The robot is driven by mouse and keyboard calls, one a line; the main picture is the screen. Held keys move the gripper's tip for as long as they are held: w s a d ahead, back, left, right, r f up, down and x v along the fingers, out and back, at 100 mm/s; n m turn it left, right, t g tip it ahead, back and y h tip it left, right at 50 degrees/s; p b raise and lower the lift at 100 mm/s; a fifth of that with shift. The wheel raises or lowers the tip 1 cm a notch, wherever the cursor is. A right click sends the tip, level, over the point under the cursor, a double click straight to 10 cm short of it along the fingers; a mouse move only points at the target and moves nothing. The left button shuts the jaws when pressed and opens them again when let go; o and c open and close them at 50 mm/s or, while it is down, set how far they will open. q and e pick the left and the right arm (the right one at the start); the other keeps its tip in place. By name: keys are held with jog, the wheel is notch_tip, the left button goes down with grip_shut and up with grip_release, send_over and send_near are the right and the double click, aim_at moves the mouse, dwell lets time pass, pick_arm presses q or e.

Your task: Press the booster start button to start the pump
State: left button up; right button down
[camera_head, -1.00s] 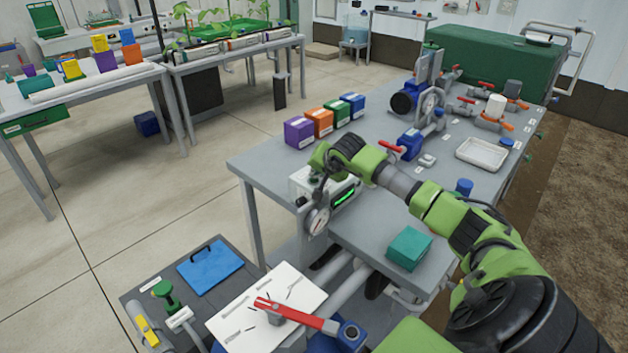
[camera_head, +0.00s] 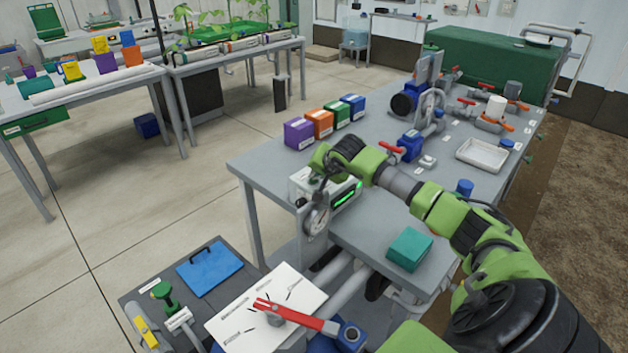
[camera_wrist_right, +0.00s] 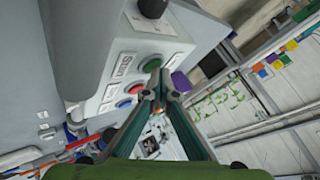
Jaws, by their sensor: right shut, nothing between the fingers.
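In the head view my right gripper (camera_head: 318,194) points down at the box front, partly hidden by my wrist. My left gripper is out of view.
A round gauge (camera_head: 317,220) hangs just below the box. A teal box (camera_head: 409,249) and a pale tray (camera_head: 482,155) sit on the bench; several coloured boxes (camera_head: 320,122) line its far left edge. A red lever (camera_head: 290,313) lies over a white sheet (camera_head: 240,318).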

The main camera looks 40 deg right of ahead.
aim_at(316, 181)
jog(key=shift+r, duration=0.65)
jog(key=shift+r+p, duration=1.5)
jog(key=shift+r, duration=1.05)
jog(key=shift+d, duration=0.1)
